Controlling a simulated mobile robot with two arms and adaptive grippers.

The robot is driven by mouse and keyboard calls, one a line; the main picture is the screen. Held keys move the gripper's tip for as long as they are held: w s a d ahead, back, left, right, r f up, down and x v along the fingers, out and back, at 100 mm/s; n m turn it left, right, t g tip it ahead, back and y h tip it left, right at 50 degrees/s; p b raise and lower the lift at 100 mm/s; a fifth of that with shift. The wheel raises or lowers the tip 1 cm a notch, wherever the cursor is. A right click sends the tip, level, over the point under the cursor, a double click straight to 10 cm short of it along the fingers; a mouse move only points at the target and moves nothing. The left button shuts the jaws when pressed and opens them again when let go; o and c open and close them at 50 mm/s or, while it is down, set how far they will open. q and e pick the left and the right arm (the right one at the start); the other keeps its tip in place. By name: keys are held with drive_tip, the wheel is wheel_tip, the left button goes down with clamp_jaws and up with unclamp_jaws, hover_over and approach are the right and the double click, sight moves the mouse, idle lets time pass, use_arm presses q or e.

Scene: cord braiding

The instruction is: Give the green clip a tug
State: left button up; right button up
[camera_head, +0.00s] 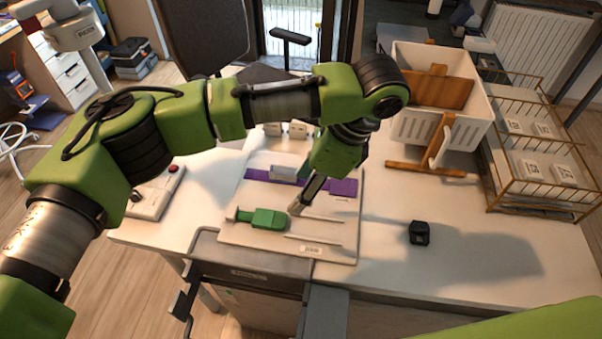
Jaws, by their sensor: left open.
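The green clip (268,219) lies on the pale board (240,242), towards its left front. My left gripper (300,203) points down over the board, just right of the clip. It is open, and no object shows between its fingers; its far side is hidden. I cannot tell whether a fingertip touches the clip. Two thin pale cord-like strips (312,239) lie on the board to the right of the clip. My right gripper is outside the picture.
A purple strip (343,187) lies behind the clip, with a grey block (285,172) by it. A small black object (419,233) sits on the white table (390,275). A white crate (415,128) and a wire rack (500,195) stand at right. The table's front right is mostly clear.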

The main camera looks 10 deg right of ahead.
use_arm(q)
approach(279, 219)
drive_tip(key=p+x, duration=0.1)
drive_tip(key=x, duration=0.6)
drive_tip(key=shift+w+a+f, duration=0.1)
drive_tip(key=shift+a+f, duration=0.15)
drive_tip(key=shift+a, duration=0.05)
drive_tip(key=shift+a+f, duration=0.15)
drive_tip(key=shift+f, duration=0.25)
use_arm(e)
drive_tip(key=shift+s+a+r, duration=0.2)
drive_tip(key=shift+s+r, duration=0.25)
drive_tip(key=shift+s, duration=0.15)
use_arm(q)
drive_tip(key=c, duration=1.1)
drive_tip(key=shift+c, duration=0.5)
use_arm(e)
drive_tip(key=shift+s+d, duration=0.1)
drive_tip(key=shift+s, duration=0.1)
use_arm(q)
drive_tip(key=shift+c, duration=0.4)
drive_tip(key=shift+p, duration=0.5)
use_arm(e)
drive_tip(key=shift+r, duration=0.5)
